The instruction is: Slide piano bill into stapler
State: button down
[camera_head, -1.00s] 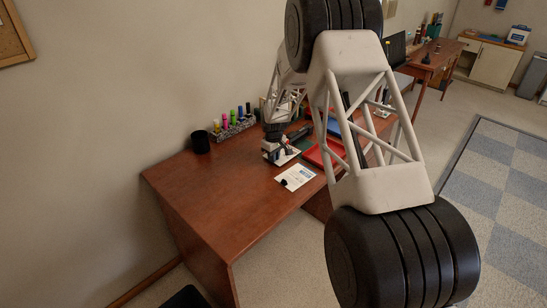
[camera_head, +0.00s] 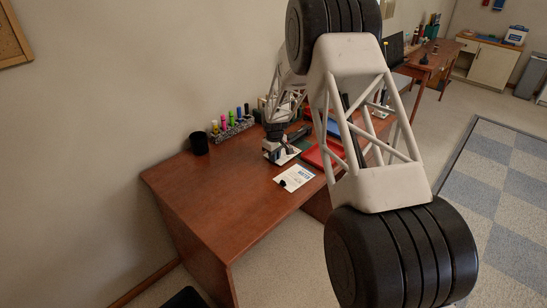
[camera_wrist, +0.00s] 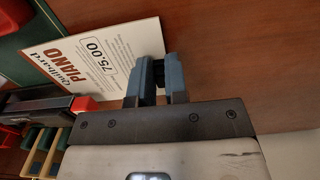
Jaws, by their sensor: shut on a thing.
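The piano bill (camera_wrist: 92,58) is a cream card printed "PIANO" and "75.00" in the wrist view. My gripper (camera_wrist: 155,78) is shut on the edge of this bill. In the head view, my gripper (camera_head: 273,151) is low over the desk with the pale bill (camera_head: 284,157) beside it. A black, red-ended tool that looks like the stapler (camera_wrist: 45,108) lies along the bill's lower edge in the wrist view. The bill and the tool appear very close. I cannot tell whether they touch or whether the bill is between the jaws.
Another white printed sheet (camera_head: 295,177) with a small black object lies on the brown desk (camera_head: 215,195). A red tray (camera_head: 322,157), a rack of markers (camera_head: 231,128) and a black cup (camera_head: 199,143) stand nearby. The desk's left part is clear.

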jog(key=shift+w+d, duration=0.25)
dwell(0.8)
jog(key=c, duration=0.6)
grip_release()
jog(key=shift+r, duration=0.1)
jog(key=shift+r, duration=3.4)
